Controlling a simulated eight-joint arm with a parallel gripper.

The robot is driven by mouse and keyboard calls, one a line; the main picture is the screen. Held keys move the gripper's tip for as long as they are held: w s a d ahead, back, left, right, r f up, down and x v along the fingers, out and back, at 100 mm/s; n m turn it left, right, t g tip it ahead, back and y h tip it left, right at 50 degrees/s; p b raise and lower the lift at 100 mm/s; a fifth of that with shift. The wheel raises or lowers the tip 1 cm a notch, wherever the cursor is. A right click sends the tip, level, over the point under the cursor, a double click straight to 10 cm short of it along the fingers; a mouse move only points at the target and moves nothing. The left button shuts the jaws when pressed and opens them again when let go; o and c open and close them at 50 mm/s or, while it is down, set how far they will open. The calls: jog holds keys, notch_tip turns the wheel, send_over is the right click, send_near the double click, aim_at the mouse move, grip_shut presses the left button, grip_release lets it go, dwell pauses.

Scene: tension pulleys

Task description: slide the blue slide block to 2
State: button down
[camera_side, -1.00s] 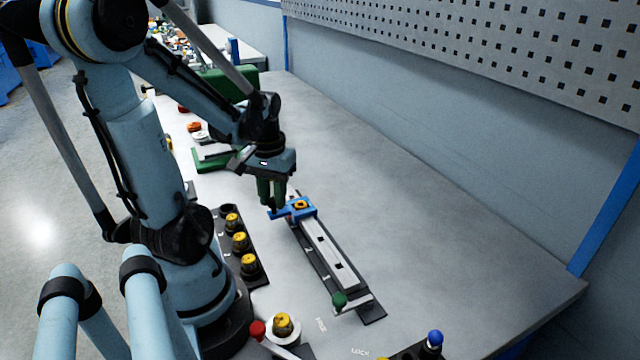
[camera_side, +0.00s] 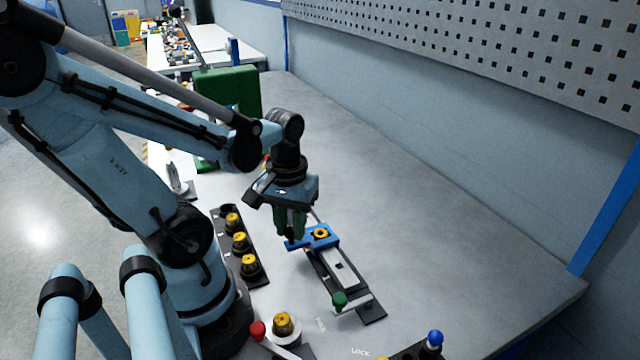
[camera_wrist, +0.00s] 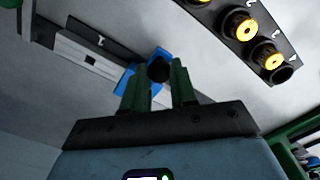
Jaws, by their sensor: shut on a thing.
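The blue slide block (camera_side: 318,238) sits on a dark rail with a pale slotted bar (camera_side: 345,270), and has a yellow-orange ring on its top. My gripper (camera_side: 291,236) is at the block's left side, with its green fingers shut on the block's handle. In the wrist view my gripper (camera_wrist: 158,85) has its fingers on either side of a dark round knob (camera_wrist: 159,70), with the blue block (camera_wrist: 128,80) behind it. A pale rail (camera_wrist: 85,55) runs to the upper left there. The number marks beside the rail are partly hidden or too small to read surely.
A green-knobbed lever (camera_side: 340,300) stands at the rail's near end. A dark strip with several yellow-topped pieces (camera_side: 240,242) lies to the left. A red knob (camera_side: 257,330) and a blue knob (camera_side: 435,338) are at the front. The bench on the right is clear.

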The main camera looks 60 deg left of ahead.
jog(key=c, duration=0.9)
grip_release()
jog(key=shift+r, duration=6.05)
jog(key=m+t, duration=0.3)
jog(key=m, duration=0.1)
send_over(321, 244)
notch_tip(321, 244, down, 3)
jog(key=w+d+m+t, duration=0.2)
jog(key=w+d+m, duration=0.1)
jog(key=w+d+f+m+t, duration=0.1)
jog(key=w+d+m+t, duration=0.1)
jog(key=shift+w+d, duration=0.2)
jog(key=shift+d, duration=0.05)
